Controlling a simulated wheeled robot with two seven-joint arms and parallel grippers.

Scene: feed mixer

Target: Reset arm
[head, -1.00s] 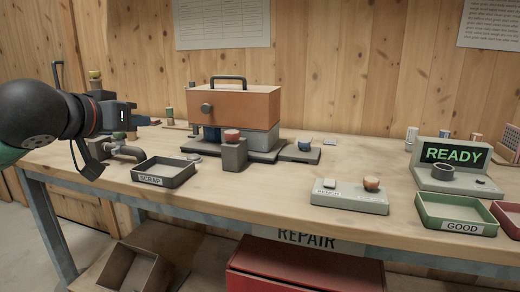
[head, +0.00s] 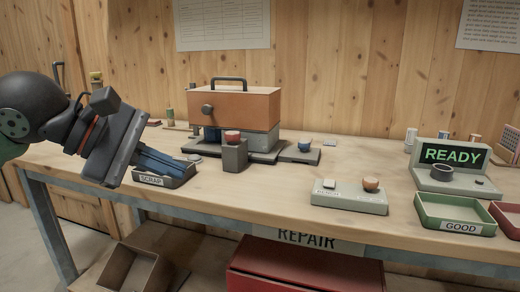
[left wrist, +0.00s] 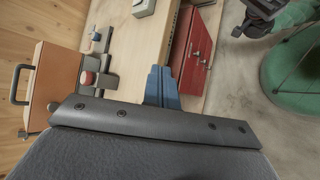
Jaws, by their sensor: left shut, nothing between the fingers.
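My left gripper (head: 158,163) comes in from the left in the head view, above and in front of the grey tray labelled SCRAP (head: 178,181). It hides part of that tray. Its blue fingers are shut together with nothing between them. The fingers also show in the left wrist view (left wrist: 161,87), closed side by side in front of the bench edge. My right gripper cannot be made out in the head view.
An orange machine (head: 242,105) with a black handle stands at the bench's back. A grey button box (head: 349,198), a READY display (head: 452,155) and a green GOOD tray (head: 455,209) stand to the right. A red cabinet (head: 300,272) sits below the bench. The bench middle is clear.

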